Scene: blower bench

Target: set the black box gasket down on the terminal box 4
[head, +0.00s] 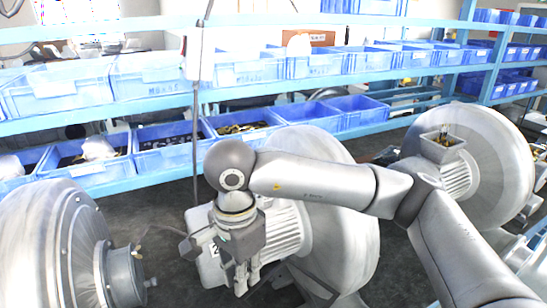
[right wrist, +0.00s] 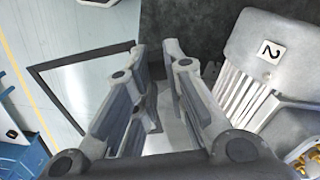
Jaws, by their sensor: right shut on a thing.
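An open terminal box (head: 441,146) with brass terminals sits on the right blower. I see no number on it, so I cannot tell whether it is terminal box 4. My left gripper is not in view.
Large grey blowers stand left (head: 45,250), middle (head: 345,245) and right (head: 500,150). Blue shelves with bins (head: 165,145) run behind.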

